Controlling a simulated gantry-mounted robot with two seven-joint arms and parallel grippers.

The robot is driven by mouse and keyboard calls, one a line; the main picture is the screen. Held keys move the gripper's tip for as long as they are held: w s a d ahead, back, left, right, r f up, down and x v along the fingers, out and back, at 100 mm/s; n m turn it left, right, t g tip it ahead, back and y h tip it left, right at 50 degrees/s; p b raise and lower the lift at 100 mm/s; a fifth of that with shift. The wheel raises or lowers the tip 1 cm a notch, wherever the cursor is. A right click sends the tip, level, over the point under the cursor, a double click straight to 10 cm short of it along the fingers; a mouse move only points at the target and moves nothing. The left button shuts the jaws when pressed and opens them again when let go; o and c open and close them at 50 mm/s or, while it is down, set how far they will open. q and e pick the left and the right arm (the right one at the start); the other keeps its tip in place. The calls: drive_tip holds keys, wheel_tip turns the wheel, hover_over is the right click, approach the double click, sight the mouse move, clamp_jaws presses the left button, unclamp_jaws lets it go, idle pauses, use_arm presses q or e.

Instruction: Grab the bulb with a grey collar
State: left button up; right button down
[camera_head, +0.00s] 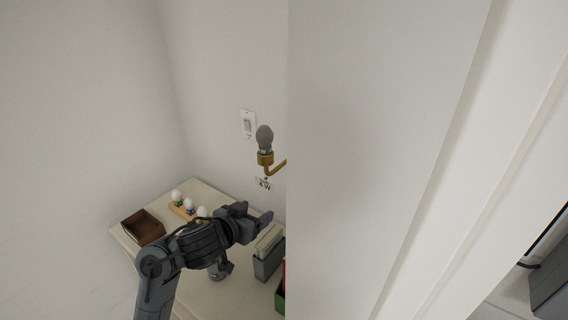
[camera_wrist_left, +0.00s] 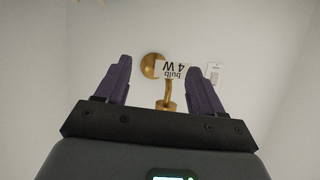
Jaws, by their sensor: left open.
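Several white bulbs stand in a wooden holder (camera_head: 177,209) on the table. The left bulb (camera_head: 177,196) has a greenish collar and the middle bulb (camera_head: 189,204) a bluish one. The right bulb (camera_head: 202,212) is partly hidden by my left arm, and I cannot tell its collar colour. A dark grey bulb (camera_head: 265,137) sits upright in a brass wall lamp (camera_head: 265,159); its lower end looks grey. My left gripper (camera_head: 264,219) is open and empty, below the lamp and right of the holder. In the left wrist view its open fingers (camera_wrist_left: 160,64) frame the brass lamp (camera_wrist_left: 167,101).
A brown open box (camera_head: 143,227) stands at the table's left. A grey box (camera_head: 268,262) stands at the right. A "bulb 4 W" label (camera_wrist_left: 173,70) and a switch (camera_head: 248,124) are on the wall. A large pale wall (camera_head: 380,140) blocks the right side.

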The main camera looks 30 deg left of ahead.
sight(262, 149)
use_arm(q)
wheel_tip(262, 149, up, 12)
drive_tip(key=w+a+n+t+y, duration=0.1)
drive_tip(key=a+t, duration=0.2)
drive_tip(key=b+x, duration=0.2)
drive_tip(key=x, duration=0.1)
drive_tip(key=r+b+x, duration=0.1)
drive_tip(key=shift+w+d+f, duration=0.1)
drive_tip(key=shift+w, duration=0.4)
drive_tip(key=shift+x, duration=3)
drive_tip(key=c, duration=1.1)
